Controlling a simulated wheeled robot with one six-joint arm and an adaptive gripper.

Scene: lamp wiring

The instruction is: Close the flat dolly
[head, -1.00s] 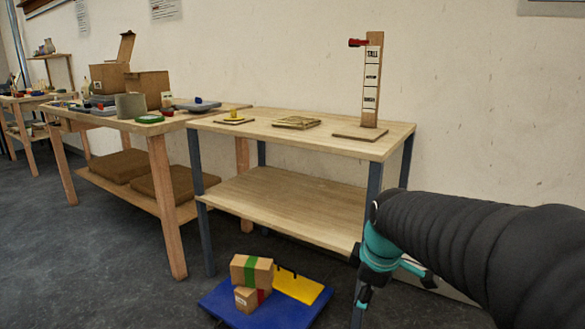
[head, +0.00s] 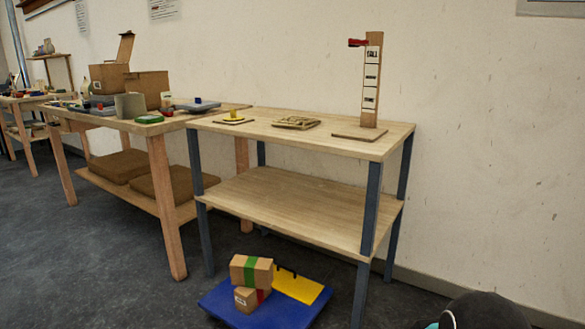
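The flat dolly (head: 235,313) is a low blue platform on the floor at the bottom centre, in front of the two-tier table. A yellow panel (head: 298,286) lies along its back right part, with small dark bits at its upper edge. Two cardboard boxes are stacked on the blue part: the upper box (head: 240,268) has a green band, and the lower box (head: 243,299) has a red band. My arm shows only as a dark rounded piece with a bit of teal at the bottom right edge. My gripper's fingers are out of view.
The two-tier table (head: 345,143) stands just behind the dolly, its front right leg (head: 361,295) close to the dolly's right side. It carries an upright wooden gauge (head: 371,85) and small flat pieces. A cluttered workbench (head: 125,124) is at left. The floor at left is clear.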

